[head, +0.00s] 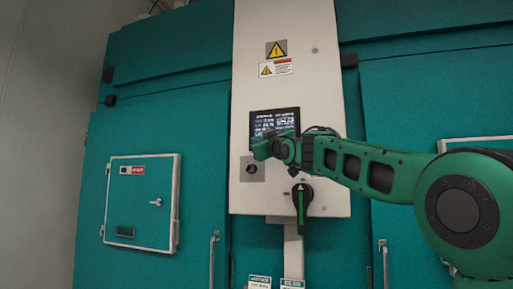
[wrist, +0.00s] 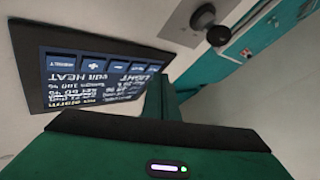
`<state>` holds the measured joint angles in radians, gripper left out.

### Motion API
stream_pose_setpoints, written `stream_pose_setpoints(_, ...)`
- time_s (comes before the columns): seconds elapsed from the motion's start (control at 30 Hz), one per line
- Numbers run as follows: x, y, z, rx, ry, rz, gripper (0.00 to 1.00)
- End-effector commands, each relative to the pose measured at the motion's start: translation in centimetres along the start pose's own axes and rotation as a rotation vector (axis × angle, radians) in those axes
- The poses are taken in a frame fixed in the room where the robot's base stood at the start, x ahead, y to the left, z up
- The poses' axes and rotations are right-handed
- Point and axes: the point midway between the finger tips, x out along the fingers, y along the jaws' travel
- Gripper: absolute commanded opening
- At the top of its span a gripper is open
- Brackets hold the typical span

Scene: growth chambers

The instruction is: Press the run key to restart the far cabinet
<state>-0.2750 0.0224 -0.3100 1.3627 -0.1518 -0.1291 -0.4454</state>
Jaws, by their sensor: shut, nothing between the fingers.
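A dark touch panel (head: 275,118) with lit text is set in the white control box. It fills the left of the wrist view (wrist: 95,80), turned over, with a row of blue keys (wrist: 95,65) along one edge. One key shows a plus sign. I cannot tell which key is the run key. My green gripper (head: 260,150) is shut and empty at the panel's lower left edge in the head view. In the wrist view its fingers (wrist: 161,95) lie beside the panel's edge. I cannot tell whether they touch it. The gripper hides the panel's lower part in the head view.
A round black knob (head: 251,168) on a grey plate sits just below my gripper. A black and green rotary switch (head: 301,199) is lower right on the white box (head: 310,90). Teal cabinet doors flank it; the left one has a small white-framed hatch (head: 141,163).

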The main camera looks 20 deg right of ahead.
Motion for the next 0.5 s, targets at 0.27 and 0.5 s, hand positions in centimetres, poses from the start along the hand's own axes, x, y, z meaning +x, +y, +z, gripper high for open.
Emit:
stream_pose_setpoints(0.27,0.22,0.13,0.16,0.0,0.0,0.0,0.0)
stream_pose_setpoints(0.5,0.39,0.27,0.3,0.0,-0.001,0.0,0.0)
